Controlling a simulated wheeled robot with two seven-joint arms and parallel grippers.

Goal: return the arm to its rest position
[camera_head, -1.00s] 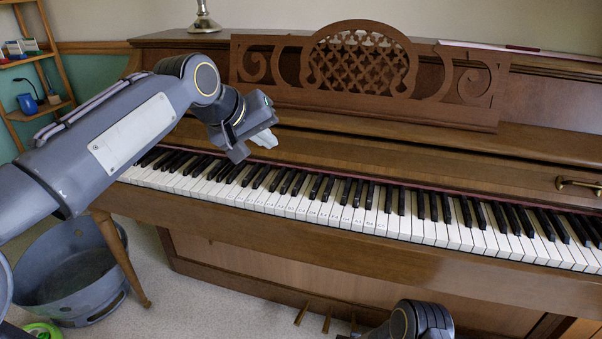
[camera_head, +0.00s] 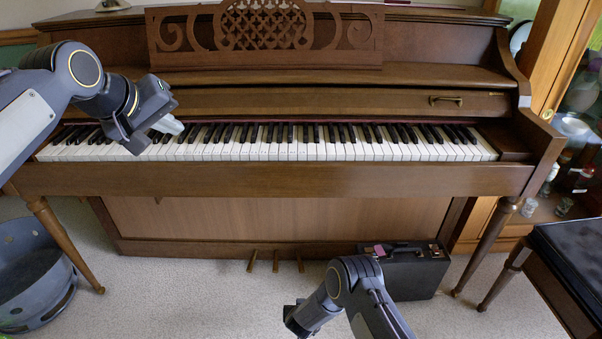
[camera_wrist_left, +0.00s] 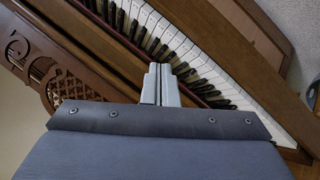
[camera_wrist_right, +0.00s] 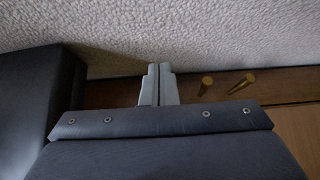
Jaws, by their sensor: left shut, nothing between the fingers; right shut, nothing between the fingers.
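My left gripper (camera_head: 172,126) is in front of the left part of the piano keyboard in the head view. Its fingers are shut and empty; they also show in the left wrist view (camera_wrist_left: 160,84), with the keys behind them. Whether they touch the keys cannot be told. My right arm comes in low at the middle of the head view, with its gripper (camera_head: 292,316) near the bottom edge. In the right wrist view the right gripper's fingers (camera_wrist_right: 158,84) are shut and empty, with carpet behind them. The piano keyboard (camera_head: 300,150) runs across the head view.
A black case (camera_head: 412,272) stands on the carpet behind my right arm. A grey tub (camera_head: 30,275) is at the lower left. A dark bench (camera_head: 570,260) stands at the right beside a glass cabinet. Piano pedals (camera_head: 275,262) are at bottom centre.

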